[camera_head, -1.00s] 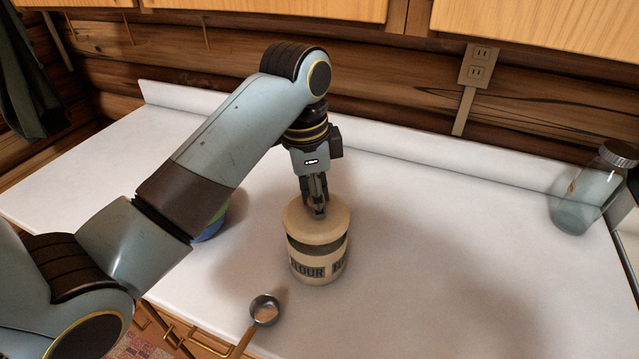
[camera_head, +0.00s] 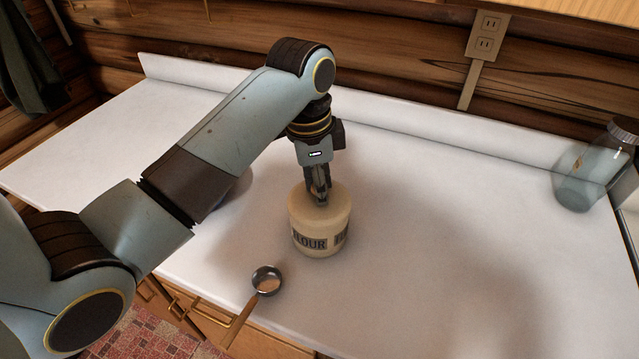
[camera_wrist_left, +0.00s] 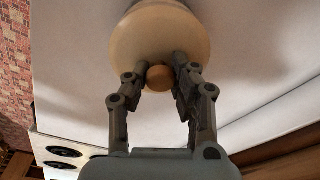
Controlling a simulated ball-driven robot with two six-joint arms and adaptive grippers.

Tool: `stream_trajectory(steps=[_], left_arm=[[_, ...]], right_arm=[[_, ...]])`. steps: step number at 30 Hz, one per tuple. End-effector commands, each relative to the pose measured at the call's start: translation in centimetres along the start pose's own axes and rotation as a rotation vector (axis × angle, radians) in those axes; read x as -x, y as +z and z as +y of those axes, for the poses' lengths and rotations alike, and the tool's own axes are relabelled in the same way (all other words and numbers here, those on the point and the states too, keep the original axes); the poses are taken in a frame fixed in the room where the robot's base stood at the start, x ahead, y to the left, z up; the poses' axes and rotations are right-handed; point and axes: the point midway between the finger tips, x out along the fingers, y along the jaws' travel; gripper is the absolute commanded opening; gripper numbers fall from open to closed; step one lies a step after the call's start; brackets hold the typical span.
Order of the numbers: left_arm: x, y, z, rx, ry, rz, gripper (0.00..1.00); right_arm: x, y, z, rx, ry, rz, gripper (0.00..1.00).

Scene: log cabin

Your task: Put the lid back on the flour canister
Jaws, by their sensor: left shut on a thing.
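The cream flour canister (camera_head: 321,236) stands upright on the white counter, its dark FLOUR lettering facing the front. Its cream lid (camera_head: 339,197) lies over the canister's mouth, with no dark gap showing between them from the head. My left gripper (camera_head: 321,200) points down at the lid's middle and is shut on the lid's knob. In the left wrist view the round wooden knob (camera_wrist_left: 160,77) sits between the fingertips, and the lid (camera_wrist_left: 135,47) hides most of the canister. My right gripper is not in view.
A metal scoop with a wooden handle (camera_head: 267,281) lies near the counter's front edge, left of the canister. A glass jar (camera_head: 583,180) stands at the far right. The counter (camera_head: 440,230) right of the canister is clear.

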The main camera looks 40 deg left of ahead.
Motion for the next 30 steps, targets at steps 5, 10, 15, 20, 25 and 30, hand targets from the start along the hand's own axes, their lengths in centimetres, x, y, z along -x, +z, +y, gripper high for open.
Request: stream_trajectory(steps=[5,10,15,20,25,30], left_arm=[[0.05,-0.02,-0.01,0.0,0.0,0.0,0.0],[0.12,-0.01,0.01,0.0,0.001,-0.001,0.0],[0.13,0.0,0.01,0.0,0.001,-0.001,0.0],[0.06,0.0,0.0,0.0,0.0,0.0,0.0],[0.06,0.0,0.0,0.0,0.0,0.0,0.0],[0.06,-0.01,-0.01,0.0,0.0,0.0,0.0]], right_arm=[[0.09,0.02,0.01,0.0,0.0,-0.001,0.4],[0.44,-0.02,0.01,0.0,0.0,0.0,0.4],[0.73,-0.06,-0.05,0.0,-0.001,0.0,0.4],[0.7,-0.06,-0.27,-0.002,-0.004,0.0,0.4],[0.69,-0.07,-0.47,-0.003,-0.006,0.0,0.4],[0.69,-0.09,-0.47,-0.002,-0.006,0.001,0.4]])
